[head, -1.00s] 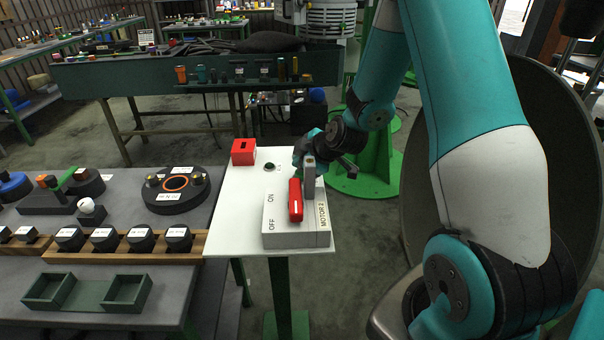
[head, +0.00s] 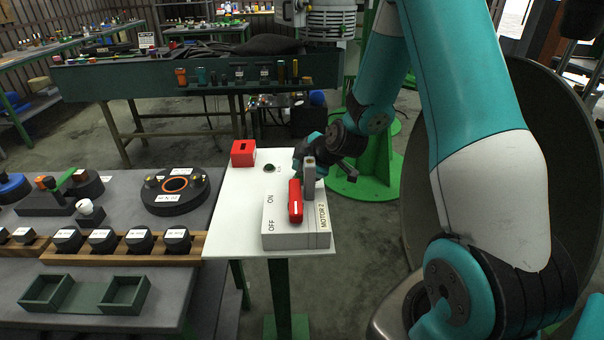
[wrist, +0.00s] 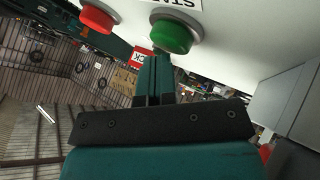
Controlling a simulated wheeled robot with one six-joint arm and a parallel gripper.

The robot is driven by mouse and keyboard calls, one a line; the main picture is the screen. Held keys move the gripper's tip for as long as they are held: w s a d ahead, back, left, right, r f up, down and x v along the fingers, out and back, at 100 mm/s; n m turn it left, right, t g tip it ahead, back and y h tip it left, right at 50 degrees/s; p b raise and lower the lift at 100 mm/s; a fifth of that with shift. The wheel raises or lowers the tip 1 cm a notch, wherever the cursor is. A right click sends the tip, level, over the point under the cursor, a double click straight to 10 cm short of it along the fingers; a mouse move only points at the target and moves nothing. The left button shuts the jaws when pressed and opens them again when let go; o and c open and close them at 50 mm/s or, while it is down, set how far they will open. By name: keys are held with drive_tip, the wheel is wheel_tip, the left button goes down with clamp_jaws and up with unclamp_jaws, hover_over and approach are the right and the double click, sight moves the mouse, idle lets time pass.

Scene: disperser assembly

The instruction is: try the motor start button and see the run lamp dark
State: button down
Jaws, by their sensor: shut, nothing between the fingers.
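A green button (wrist: 172,34) shows in the wrist view under a partly cut-off label that begins "STA". A red button (wrist: 97,17) is to its left. My gripper (wrist: 154,62) is shut and empty, its tips close to the green button's lower edge; I cannot tell if they touch. In the head view my gripper (head: 303,153) is at the far end of the MOTOR 2 box (head: 285,241), its fingertips not clear. The box has a red handle (head: 295,201) and ON and OFF marks. I cannot make out a run lamp in either view.
The box stands on a white stand (head: 235,205), with a red slotted box (head: 243,153) and a small dark round part (head: 269,168) behind. At left, a grey bench holds a wooden rack (head: 120,256) of labelled black parts and a green tray (head: 85,294).

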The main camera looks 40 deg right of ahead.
drive_tip(key=shift+f+b, duration=0.5)
drive_tip(key=shift+f, duration=0.05)
drive_tip(key=shift+r, duration=0.1)
idle(0.5)
drive_tip(key=shift+r+p, duration=0.85)
drive_tip(key=shift+r, duration=0.4)
drive_tip(key=shift+r+p, duration=1.55)
drive_tip(key=shift+r, duration=1)
